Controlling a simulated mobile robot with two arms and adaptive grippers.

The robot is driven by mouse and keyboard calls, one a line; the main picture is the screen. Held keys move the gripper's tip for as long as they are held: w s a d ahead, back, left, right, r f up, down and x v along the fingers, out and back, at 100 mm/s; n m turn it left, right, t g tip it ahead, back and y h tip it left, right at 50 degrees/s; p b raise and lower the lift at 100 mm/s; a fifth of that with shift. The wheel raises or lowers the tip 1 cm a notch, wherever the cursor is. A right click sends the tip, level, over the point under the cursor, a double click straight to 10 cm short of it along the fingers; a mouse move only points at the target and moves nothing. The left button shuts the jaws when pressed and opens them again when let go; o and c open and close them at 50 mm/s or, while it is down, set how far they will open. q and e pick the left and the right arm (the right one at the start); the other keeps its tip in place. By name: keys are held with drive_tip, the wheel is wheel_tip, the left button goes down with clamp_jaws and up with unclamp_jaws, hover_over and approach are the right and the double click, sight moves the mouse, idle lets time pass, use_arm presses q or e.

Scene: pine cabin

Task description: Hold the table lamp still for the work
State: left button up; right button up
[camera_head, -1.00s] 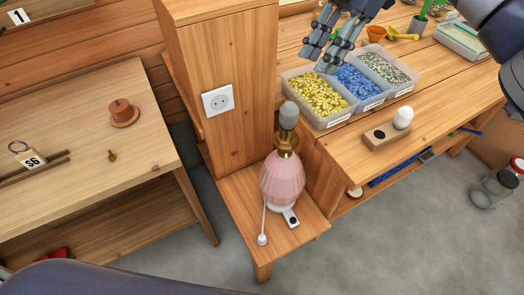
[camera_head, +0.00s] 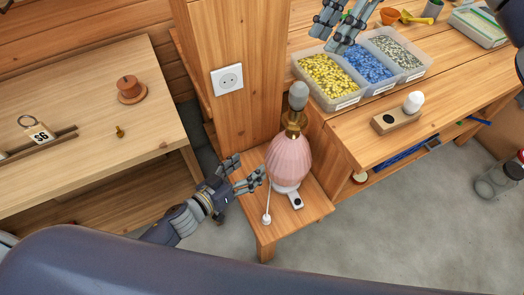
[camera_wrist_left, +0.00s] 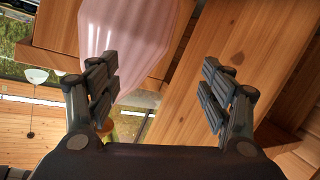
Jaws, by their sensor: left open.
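The table lamp (camera_head: 288,160) has a pink ribbed body, a brass neck and a grey bulb. It stands upright on a low wooden shelf (camera_head: 307,222). My left gripper (camera_head: 248,170) is open just left of the lamp's body, fingers pointing at it. In the left wrist view the pink lamp body (camera_wrist_left: 125,35) lies ahead of the open gripper (camera_wrist_left: 160,90), nearer the left finger; the fingers are not closed around it. My right gripper (camera_head: 335,35) is above the parts bins at the top; its fingers are close together and I cannot tell if they are shut.
A wooden post with a white wall socket (camera_head: 227,79) rises behind the lamp. The lamp's white cord ends near a plug (camera_head: 266,218) on the shelf. A block with a white bulb (camera_head: 412,102) sits on the right bench, near bins of yellow, blue and grey pieces (camera_head: 368,66).

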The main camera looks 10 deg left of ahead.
sight(289, 134)
use_arm(q)
drive_tip(key=d+r+m+h, duration=0.4)
drive_tip(key=d+r+m, duration=0.15)
drive_tip(key=r, duration=0.55)
drive_tip(key=shift+t, duration=0.3)
drive_tip(key=x, duration=1)
drive_tip(key=shift+w+a+f, duration=0.15)
drive_tip(key=shift+a+f, duration=0.05)
drive_tip(key=shift+f, duration=0.1)
clamp_jaws()
drive_tip(key=shift+f, duration=0.1)
